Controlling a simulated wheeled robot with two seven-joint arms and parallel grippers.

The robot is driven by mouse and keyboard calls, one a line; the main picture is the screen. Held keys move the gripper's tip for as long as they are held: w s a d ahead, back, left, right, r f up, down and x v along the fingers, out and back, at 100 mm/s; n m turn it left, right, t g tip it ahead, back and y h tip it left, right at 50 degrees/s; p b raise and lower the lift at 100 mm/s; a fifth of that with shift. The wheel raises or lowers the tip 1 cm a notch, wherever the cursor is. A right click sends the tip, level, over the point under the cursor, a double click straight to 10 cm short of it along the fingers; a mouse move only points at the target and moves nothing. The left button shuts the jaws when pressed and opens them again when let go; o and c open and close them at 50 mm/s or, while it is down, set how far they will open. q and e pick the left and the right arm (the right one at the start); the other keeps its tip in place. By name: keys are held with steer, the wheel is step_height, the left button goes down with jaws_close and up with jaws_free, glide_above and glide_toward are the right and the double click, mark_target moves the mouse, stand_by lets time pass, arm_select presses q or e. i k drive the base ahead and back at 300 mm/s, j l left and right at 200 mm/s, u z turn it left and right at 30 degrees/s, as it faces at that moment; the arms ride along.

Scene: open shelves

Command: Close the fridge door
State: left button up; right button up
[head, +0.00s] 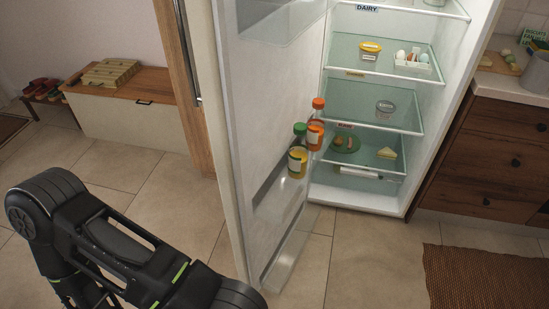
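The white fridge door (252,115) stands wide open in the middle of the head view, swung toward me from the fridge (413,190) on its right. Its inner side faces right and carries door racks with a green-capped bottle (298,160) and an orange-capped bottle (316,132). The fridge inside is lit, with glass shelves. My black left arm comes in at the lower left, to the left of the door's outer side. Its gripper is out of the frame, so its state is hidden. My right gripper is not in view.
Inside the fridge are a yellow tub (370,50), an egg tray (413,66) and a wedge (387,153). A wooden-topped bench (120,85) stands at the left, a wooden drawer cabinet (490,160) at the right. A brown rug (485,277) lies lower right. The tiled floor before the fridge is clear.

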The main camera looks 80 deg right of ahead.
mark_target(255, 67)
steer(key=i+z, duration=0.25)
steer(key=z, duration=0.2)
steer(key=i+z, duration=0.3)
steer(key=z, duration=0.15)
steer(key=i+j+z, duration=0.15)
steer(key=z, duration=0.3)
steer(key=i+j+z, duration=0.25)
steer(key=z, duration=0.25)
steer(key=i+z, duration=0.2)
steer(key=z, duration=0.3)
steer(key=i+j+z, duration=0.1)
steer(key=z, duration=0.4)
steer(key=i+j+z, duration=0.2)
steer(key=z, duration=0.3)
steer(key=i+j+z, duration=0.15)
steer(key=z, duration=0.35)
steer(key=i+j+z, duration=0.45)
steer(key=k, duration=0.1)
